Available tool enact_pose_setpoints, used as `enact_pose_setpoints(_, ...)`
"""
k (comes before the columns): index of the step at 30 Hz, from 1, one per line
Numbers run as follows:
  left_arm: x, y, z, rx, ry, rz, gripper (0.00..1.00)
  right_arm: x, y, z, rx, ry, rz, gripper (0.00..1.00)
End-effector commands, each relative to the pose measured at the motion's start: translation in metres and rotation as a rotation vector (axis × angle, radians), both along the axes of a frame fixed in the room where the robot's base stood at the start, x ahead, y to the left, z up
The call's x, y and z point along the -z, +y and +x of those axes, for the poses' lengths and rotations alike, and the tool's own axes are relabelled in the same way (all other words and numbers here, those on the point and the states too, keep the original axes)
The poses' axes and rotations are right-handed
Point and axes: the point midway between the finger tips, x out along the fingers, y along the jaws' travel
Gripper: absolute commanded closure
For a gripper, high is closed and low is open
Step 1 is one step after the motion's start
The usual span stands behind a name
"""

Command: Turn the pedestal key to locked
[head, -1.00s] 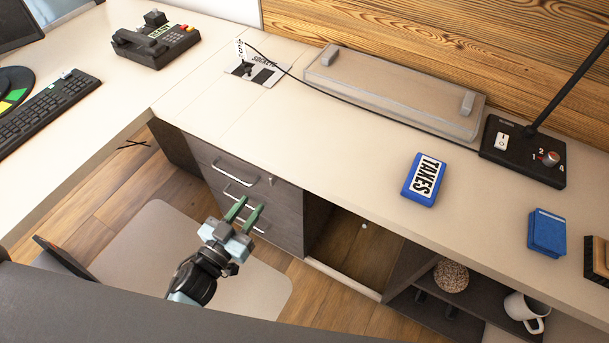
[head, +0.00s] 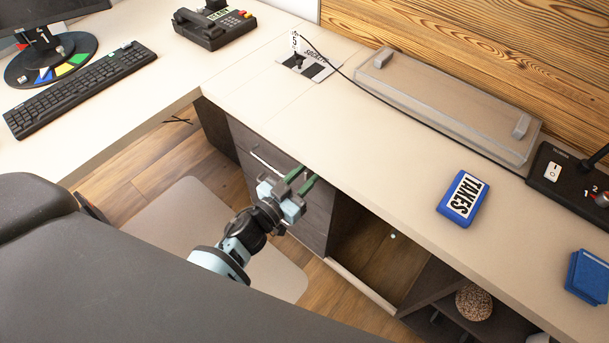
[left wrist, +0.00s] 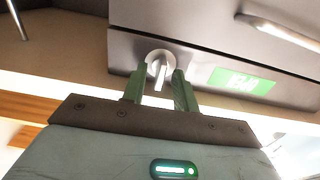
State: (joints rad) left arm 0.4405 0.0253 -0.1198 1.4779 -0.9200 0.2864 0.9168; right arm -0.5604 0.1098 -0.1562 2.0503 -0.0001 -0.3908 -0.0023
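The grey drawer pedestal (head: 290,185) stands under the counter. In the left wrist view its front shows a round silver lock (left wrist: 153,62) with a narrow key (left wrist: 161,76) in it, beside a green label (left wrist: 242,80). My left gripper (head: 303,181) is at the pedestal's upper front in the head view and hides the lock there. In the left wrist view the green fingers of my left gripper (left wrist: 159,82) stand apart, one on each side of the key, with gaps visible. My right gripper is not in view.
The counter edge overhangs just above the gripper. A drawer handle (left wrist: 280,32) sticks out beside the lock. An open cabinet bay (head: 375,250) lies right of the pedestal. A blue TAXES box (head: 461,198) and a long grey case (head: 450,105) rest on the counter.

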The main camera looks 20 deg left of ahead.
Motion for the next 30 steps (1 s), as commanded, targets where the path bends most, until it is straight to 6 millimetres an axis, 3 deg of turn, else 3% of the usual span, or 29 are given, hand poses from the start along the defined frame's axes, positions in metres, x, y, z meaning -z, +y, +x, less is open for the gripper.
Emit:
enact_pose_setpoints(8, -0.0004, -0.0007, 0.0016, 0.000, -0.001, 0.000, 0.71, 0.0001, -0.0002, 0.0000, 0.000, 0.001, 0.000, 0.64)
enact_pose_setpoints(15, -0.0003, -0.0005, 0.0013, 0.000, 0.000, 0.001, 1.00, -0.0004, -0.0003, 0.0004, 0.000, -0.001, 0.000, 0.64)
enact_pose_setpoints(30, 0.0001, -0.0004, 0.0010, 0.000, -0.027, 0.075, 1.00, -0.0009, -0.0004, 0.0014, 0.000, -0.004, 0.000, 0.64)
